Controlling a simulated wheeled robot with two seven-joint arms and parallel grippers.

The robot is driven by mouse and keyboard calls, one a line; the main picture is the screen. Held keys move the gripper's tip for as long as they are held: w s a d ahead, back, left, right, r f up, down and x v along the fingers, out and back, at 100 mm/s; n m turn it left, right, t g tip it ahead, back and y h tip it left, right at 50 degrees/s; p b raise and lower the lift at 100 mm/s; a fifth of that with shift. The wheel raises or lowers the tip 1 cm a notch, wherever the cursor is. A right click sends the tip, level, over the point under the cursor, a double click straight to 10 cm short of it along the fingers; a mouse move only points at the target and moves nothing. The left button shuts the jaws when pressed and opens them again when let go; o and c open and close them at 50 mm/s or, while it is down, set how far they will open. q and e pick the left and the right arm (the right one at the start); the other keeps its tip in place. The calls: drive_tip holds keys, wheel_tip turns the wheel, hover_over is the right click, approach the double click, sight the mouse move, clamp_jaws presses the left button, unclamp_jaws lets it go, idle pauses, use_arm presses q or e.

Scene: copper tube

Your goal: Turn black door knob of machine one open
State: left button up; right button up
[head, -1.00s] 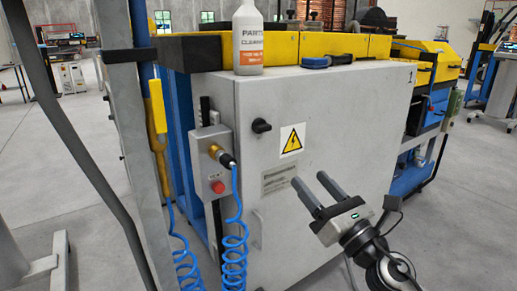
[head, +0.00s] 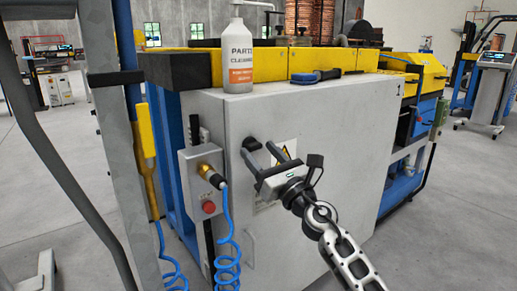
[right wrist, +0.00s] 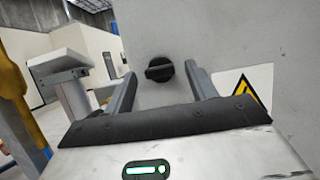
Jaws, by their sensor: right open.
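Machine one is the light grey cabinet (head: 330,130) with a yellow and black top and a "1" at its upper right. Its round black door knob (head: 252,144) is on the upper left of the door front. In the right wrist view the knob (right wrist: 159,70) shows a raised grip bar lying about level. My right gripper (head: 257,149) is open in front of the door, its fingers pointing at the knob. In the wrist view the knob appears between the two fingertips (right wrist: 161,72); I cannot tell how far ahead it is. My left gripper is not in view.
A grey control box (head: 202,180) with a red button and a coiled blue hose (head: 227,240) is left of the door. A yellow warning sign (right wrist: 242,93) is right of the knob. A cleaner bottle (head: 238,65) and a blue-black tool (head: 317,76) sit on top.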

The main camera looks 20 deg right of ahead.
drive_tip(key=shift+w+a+r, duration=0.25)
drive_tip(key=shift+w, duration=0.4)
drive_tip(key=c, duration=1)
